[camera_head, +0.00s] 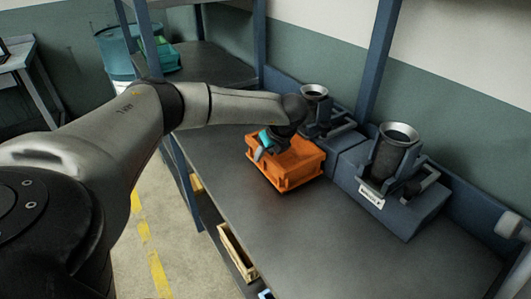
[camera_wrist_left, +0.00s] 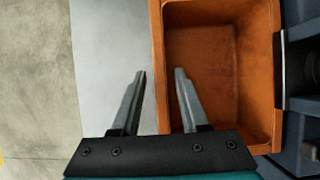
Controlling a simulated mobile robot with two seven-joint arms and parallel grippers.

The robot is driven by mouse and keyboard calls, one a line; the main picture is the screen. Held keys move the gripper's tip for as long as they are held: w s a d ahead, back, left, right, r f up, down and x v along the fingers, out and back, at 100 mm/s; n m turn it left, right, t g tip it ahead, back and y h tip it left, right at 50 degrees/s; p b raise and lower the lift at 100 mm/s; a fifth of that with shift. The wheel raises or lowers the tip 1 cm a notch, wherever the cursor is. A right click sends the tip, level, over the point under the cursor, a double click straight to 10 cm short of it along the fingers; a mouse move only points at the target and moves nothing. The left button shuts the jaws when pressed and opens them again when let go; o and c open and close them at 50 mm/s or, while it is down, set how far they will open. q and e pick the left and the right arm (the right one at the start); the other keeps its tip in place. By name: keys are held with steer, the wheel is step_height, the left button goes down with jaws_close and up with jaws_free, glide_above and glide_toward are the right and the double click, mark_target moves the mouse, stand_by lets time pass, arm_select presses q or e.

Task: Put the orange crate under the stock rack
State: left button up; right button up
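The orange crate (camera_head: 300,172) stands on the dark grey bench, close in front of the machines. In the left wrist view the crate (camera_wrist_left: 221,75) is open-topped, and the part of its inside that shows looks empty. My left gripper (camera_head: 262,151) is at the crate's left side in the head view. In the left wrist view its fingers (camera_wrist_left: 161,74) are apart, one on each side of the crate's near wall, with gaps visible. My right gripper is in neither view. I cannot tell for sure which structure is the stock rack; a blue-framed shelf (camera_head: 215,62) stands at the back left.
Two dark machines with round funnels (camera_head: 398,132) line the bench's back edge, to the right of the crate. The bench top (camera_head: 300,235) is clear in front. A green bin (camera_head: 160,55) sits at the back left. A wooden box (camera_head: 237,252) is below the bench's edge.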

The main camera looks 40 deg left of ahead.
arm_select(q)
steer(key=shift+r, duration=0.2)
steer(key=shift+d+r, duration=0.2)
steer(key=shift+r, duration=0.15)
steer(key=p+v, duration=0.1)
steer(key=v, duration=1)
steer(key=shift+s, duration=0.1)
